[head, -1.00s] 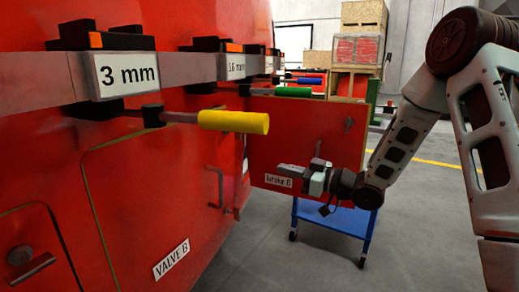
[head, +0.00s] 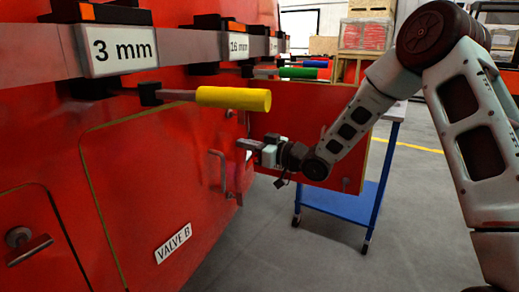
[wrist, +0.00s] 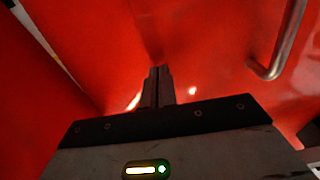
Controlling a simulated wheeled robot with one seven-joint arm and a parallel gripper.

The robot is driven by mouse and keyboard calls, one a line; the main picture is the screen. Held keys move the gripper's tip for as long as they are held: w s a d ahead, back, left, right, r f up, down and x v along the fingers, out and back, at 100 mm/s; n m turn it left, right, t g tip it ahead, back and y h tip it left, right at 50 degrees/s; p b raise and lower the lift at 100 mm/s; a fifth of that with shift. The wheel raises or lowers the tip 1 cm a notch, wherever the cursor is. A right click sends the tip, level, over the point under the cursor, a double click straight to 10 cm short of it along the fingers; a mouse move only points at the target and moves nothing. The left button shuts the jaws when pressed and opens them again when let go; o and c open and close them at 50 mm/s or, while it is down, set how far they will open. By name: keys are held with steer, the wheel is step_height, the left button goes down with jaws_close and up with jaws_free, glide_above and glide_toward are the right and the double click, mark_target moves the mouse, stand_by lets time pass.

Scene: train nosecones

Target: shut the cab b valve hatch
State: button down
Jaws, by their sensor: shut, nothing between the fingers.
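A red hatch door (head: 345,165) stands swung out from the red train side. My gripper (head: 243,143) is in front of this door, near where it meets the train side. Its fingers are shut and empty; they also show in the wrist view (wrist: 158,85), close to a glossy red surface, contact unclear. A curved metal handle (wrist: 283,45) is at the right there. A "VALVE B" label (head: 173,243) sits on the red side, on or beside a panel (head: 140,185) outlined by a seam, which looks flush. I cannot tell which hatch the open door belongs to.
A yellow lever (head: 233,98) sticks out under the "3 mm" label (head: 122,50), with green (head: 298,72) and blue (head: 315,63) levers beyond. A grab handle (head: 217,175) stands on the train side. A blue cart (head: 345,207) is behind the door. Grey floor is clear at right.

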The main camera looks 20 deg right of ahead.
steer(key=shift+w+a, duration=0.2)
steer(key=shift+w, duration=0.05)
steer(key=shift+n+g+y, duration=0.7)
steer(key=shift+y, duration=0.1)
steer(key=x, duration=0.2)
steer(key=p+x, duration=0.1)
steer(key=x, duration=0.2)
steer(key=shift+w+d+r, duration=0.1)
steer(key=shift+w+d, duration=0.1)
steer(key=shift+d, duration=0.1)
